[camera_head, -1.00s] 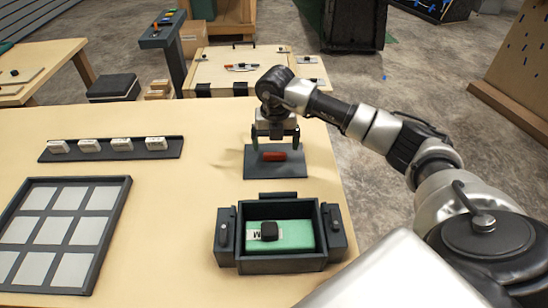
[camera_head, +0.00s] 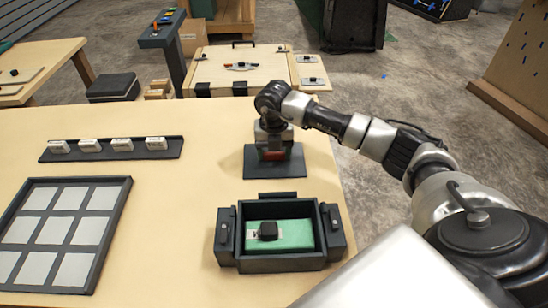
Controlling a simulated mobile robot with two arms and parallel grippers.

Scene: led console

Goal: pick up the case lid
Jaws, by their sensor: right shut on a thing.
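The case lid (camera_head: 276,171) is a dark flat plate with a red handle (camera_head: 274,156) on top, lying on the wooden table near its right edge. My right gripper (camera_head: 274,150) is over the middle of the lid and shut on the red handle; the arm partly hides the handle and the lid's back part. The lid looks flat; I cannot tell any gap under it. The dark open case (camera_head: 279,265) stands in front of the lid, with a green board (camera_head: 295,235) and a black knob inside. My left gripper is not in view.
A dark strip (camera_head: 170,150) with several white blocks lies at the back left. A dark-framed grid of grey squares (camera_head: 69,227) lies at the front left. A wooden panel box (camera_head: 225,78) stands beyond the table. The table's middle is clear.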

